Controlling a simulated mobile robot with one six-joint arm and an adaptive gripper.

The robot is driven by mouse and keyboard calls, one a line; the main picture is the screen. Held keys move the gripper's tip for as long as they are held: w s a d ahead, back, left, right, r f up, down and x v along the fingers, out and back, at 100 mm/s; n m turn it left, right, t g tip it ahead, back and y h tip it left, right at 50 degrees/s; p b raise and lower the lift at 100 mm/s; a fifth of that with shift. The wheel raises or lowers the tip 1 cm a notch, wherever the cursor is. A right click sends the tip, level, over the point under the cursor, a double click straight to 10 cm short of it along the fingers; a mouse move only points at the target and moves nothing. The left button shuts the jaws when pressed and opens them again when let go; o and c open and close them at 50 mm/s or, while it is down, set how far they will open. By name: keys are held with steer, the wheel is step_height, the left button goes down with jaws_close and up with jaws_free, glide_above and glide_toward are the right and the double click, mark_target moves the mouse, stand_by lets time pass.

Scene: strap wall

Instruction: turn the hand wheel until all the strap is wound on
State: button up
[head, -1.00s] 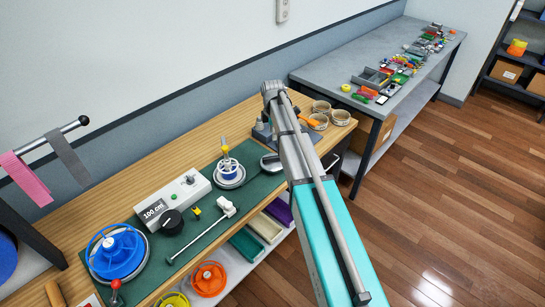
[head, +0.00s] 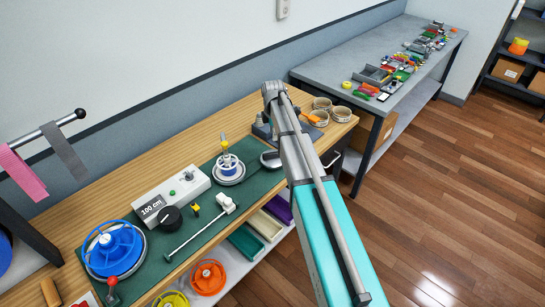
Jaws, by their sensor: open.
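A blue spoked wheel (head: 113,249) lies on a pale round base at the left end of the green mat (head: 206,235). A red knob (head: 112,282) on a short stem stands at its near edge; I cannot tell whether it is joined to the wheel. A white box (head: 180,193) reads "100 cm" and has a black knob (head: 170,218) before it. A small blue and white spool (head: 229,166) stands on a round plate farther right. I cannot make out strap on the wheel or spool. My gripper does not show; my arm crosses the middle.
Pink (head: 22,174) and grey straps (head: 64,152) hang from a rod (head: 55,126) at left. A thin bar with a white end (head: 224,204) lies on the mat. Round tins (head: 338,114) stand at the bench's right end. Orange (head: 208,277) and yellow spools sit below.

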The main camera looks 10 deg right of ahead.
mark_target(273, 153)
steer(key=shift+f+b, duration=5.35)
steer(key=shift+f, duration=0.3)
jaws_close()
steer(key=shift+a, duration=0.1)
